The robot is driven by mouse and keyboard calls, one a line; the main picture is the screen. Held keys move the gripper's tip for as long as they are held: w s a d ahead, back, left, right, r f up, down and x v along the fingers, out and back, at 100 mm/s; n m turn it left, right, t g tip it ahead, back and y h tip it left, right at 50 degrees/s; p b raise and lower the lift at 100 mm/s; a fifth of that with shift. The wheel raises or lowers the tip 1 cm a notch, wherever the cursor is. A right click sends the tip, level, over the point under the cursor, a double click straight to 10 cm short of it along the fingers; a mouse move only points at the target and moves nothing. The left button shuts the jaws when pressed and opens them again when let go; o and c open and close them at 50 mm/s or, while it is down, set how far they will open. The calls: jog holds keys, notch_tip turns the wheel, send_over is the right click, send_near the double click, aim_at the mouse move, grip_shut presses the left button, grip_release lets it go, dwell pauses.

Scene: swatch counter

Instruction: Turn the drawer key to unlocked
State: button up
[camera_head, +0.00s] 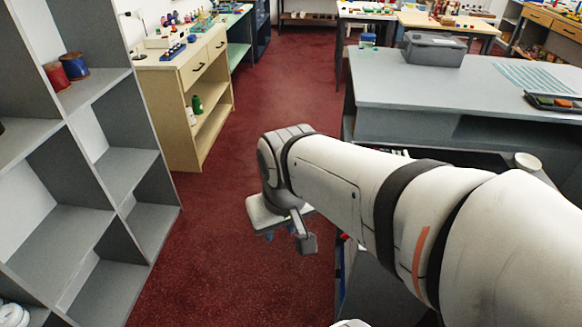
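My gripper (284,230) hangs at the end of my arm in the middle of the head view, above the red carpet. It points down and away from me, and my wrist covers part of it. I cannot tell whether its fingers are open or shut. I see nothing held in it. I cannot make out a drawer key in this view. A light wood cabinet (163,108) at the upper left has drawers with dark handles (199,66). My gripper is well apart from it.
A grey shelf unit (135,165) stands on the left, holding a red and a blue spool. A grey counter (395,85) on the right bears a grey lidded bin (434,48) and a dark tray (556,102). Another wooden drawer unit (538,18) is far right. Red carpet (290,75) lies open between.

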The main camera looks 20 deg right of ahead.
jog(key=w+d+f+n+g+h+b, duration=0.35)
jog(key=w+d+f, duration=0.3)
jog(key=f, duration=0.45)
jog(key=w+d+f+n+g+h+b, duration=0.3)
jog(key=w+d+f+n+h, duration=0.15)
jog(key=d+f, duration=0.4)
jog(key=w+d+f+n+g+h+b, duration=0.35)
jog(key=w+d+f, duration=0.3)
jog(key=f, duration=0.65)
jog(key=x, duration=0.6)
jog(key=shift+s+d+f, duration=0.1)
jog(key=shift+s+d, duration=0.05)
jog(key=shift+s, duration=0.15)
jog(key=shift+c, duration=0.4)
grip_shut()
